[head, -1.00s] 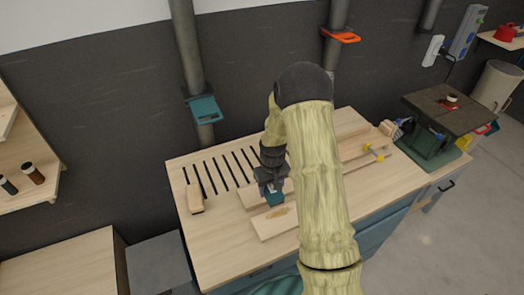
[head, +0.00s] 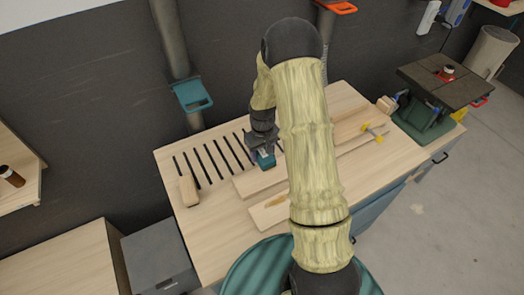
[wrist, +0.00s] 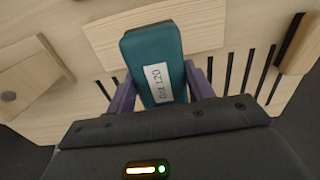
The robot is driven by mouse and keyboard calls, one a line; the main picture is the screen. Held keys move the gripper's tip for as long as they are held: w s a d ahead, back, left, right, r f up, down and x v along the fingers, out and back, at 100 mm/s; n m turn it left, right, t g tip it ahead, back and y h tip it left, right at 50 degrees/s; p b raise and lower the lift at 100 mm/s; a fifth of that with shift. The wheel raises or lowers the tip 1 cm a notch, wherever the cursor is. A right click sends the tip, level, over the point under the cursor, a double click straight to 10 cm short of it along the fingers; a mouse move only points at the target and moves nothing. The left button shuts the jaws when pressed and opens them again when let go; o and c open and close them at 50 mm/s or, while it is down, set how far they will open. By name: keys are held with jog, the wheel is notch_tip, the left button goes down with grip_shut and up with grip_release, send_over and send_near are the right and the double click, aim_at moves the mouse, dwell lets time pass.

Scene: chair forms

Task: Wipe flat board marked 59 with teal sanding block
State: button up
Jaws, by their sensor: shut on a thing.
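The teal sanding block (head: 265,160) is in my gripper (head: 262,148), at the far edge of a flat board (head: 258,183) on the workbench. In the wrist view the block (wrist: 155,60) sits between the two fingers of my gripper (wrist: 158,82), with a white label on its face. A bare stretch of a board (wrist: 105,38) shows behind it. A second flat board (head: 268,214) lies nearer the front, with a brown patch on it and its right part hidden by my arm. I cannot read 59 on either board, nor tell whether the block touches wood.
The workbench (head: 222,245) has dark slots at its back left. A wooden block (head: 188,190) lies at the left over the slots. Long strips with a yellow-ended clamp (head: 372,132) lie to the right. A green-based machine (head: 425,118) stands at the right end.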

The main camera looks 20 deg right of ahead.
aim_at(279, 163)
jog(key=shift+f+b, duration=2.55)
jog(key=shift+f, duration=1.05)
jog(key=shift+d+f, duration=0.1)
jog(key=shift+f, duration=0.3)
jog(key=shift+w+d+r, duration=0.1)
jog(key=shift+w+d, duration=0.1)
jog(key=shift+d, duration=1.05)
jog(key=shift+c, duration=0.3)
jog(key=shift+w+d, duration=0.2)
jog(key=shift+d, duration=0.95)
jog(key=shift+w+d, duration=0.15)
jog(key=shift+d, duration=0.95)
jog(key=shift+a, duration=0.1)
jog(key=shift+s+a, duration=0.2)
jog(key=shift+a, duration=1)
jog(key=shift+s+a, duration=0.2)
jog(key=shift+a, duration=0.95)
jog(key=shift+s+a, duration=0.2)
jog(key=shift+a, duration=1)
notch_tip(279, 163, up, 7)
jog(key=p, duration=0.4)
jog(key=shift+w+p, duration=0.1)
jog(key=shift+p, duration=0.25)
jog(key=shift+d+r+p, duration=0.15)
jog(key=shift+r+p, duration=0.15)
jog(key=shift+r, duration=0.2)
